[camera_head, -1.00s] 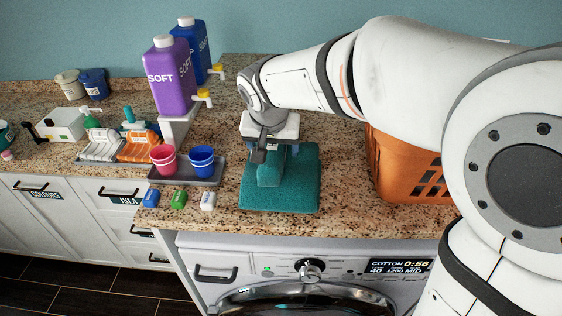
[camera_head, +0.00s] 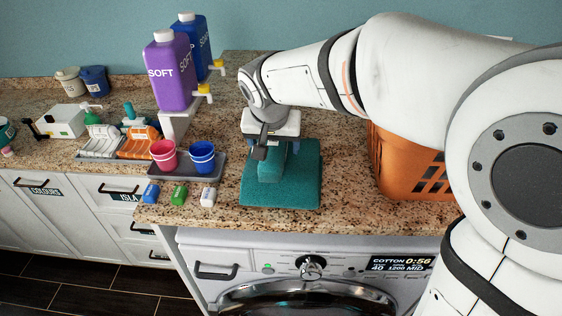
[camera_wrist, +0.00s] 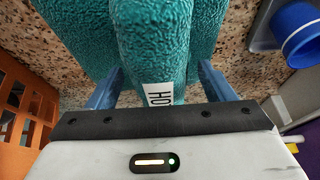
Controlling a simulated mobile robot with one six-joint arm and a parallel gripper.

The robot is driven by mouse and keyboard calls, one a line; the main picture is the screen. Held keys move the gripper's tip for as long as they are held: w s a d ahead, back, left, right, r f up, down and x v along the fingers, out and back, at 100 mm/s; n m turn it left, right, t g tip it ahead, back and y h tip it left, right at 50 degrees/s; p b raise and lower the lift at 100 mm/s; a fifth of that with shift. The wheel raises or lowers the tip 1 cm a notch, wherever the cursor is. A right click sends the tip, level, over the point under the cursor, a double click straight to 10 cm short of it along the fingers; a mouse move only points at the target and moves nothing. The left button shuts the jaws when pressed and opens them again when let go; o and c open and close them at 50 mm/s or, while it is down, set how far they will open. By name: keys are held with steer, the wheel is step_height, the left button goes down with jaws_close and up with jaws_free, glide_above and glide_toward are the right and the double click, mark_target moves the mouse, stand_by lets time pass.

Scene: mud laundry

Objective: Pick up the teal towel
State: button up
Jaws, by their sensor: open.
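The teal towel (camera_head: 300,185) lies folded on the granite counter, with a raised fold standing along its middle. In the wrist view the towel (camera_wrist: 150,45) fills the top centre and has a white label with dark letters, partly cut off by my gripper body. My gripper (camera_head: 272,152) is over the back part of the towel, pointing down. In the wrist view its blue-grey fingers stand apart on either side of the raised fold, and my gripper (camera_wrist: 160,80) is open around it. Whether the fingers touch the cloth cannot be told.
An orange basket (camera_head: 392,165) stands close on the right. A grey tray (camera_head: 185,172) with a pink cup (camera_head: 163,155) and a blue cup (camera_head: 202,158) is on the left, with small bottles (camera_head: 179,195) before it. The washing machine (camera_head: 310,270) is below the counter.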

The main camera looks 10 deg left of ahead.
steer(key=c, duration=1.6)
